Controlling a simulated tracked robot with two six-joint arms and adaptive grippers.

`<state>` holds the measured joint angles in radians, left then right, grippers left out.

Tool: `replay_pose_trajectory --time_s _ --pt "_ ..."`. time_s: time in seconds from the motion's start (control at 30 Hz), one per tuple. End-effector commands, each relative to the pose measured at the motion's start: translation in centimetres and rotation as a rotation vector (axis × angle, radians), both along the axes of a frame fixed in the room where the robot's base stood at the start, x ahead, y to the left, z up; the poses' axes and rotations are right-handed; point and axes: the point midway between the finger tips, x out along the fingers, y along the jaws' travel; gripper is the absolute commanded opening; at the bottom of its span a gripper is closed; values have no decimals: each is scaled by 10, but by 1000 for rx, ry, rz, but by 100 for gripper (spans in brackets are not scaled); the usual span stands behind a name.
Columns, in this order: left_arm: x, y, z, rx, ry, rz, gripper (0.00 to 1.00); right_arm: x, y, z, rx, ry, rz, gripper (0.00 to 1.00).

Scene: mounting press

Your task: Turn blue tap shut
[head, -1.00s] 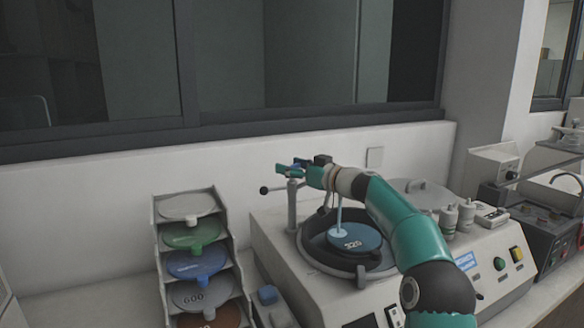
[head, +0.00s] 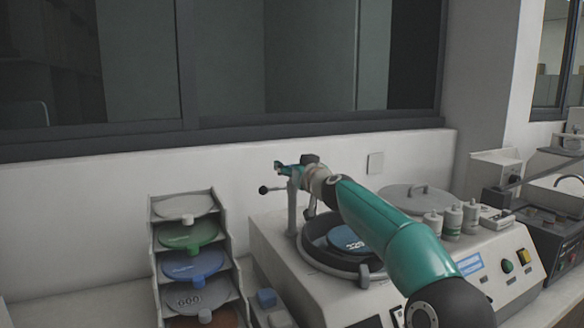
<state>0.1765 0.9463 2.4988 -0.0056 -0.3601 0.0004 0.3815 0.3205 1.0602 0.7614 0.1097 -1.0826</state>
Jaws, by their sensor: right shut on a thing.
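My right gripper (head: 285,170) is at the top of the grey tap post (head: 292,208), above the back left of the polishing machine. Its teal fingers are shut around the tap's top. The blue tap itself is hidden by the fingers and wrist. My right arm crosses in front of the machine's bowl and covers part of it. The blue disc (head: 345,240) in the bowl is partly covered by this arm. No water stream shows below the arm, though the arm covers part of that space. My left gripper is not in view.
A rack (head: 232,240) of coloured discs stands left of the polishing machine (head: 315,290). A black-knobbed lever (head: 264,190) sticks out left of the post. Several white bottles (head: 452,218) and a round lid (head: 405,195) are behind my arm. The wall is close behind.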

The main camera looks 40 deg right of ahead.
Motion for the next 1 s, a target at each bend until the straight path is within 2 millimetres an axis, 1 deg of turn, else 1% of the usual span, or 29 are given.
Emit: replay_pose_trajectory --time_s 0.13,0.17,0.3,0.33,0.8,1.0 --pt "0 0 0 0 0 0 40 0 0 -2 0 2 1 27" --pt "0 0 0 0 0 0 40 0 0 -2 0 2 1 63" --pt "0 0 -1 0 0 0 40 0 0 -1 0 2 1 86" --pt "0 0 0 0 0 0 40 0 0 -1 0 2 1 88" --pt "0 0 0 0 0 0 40 0 0 -1 0 1 3 88" --pt "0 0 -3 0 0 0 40 0 -1 -2 3 4 38 88"
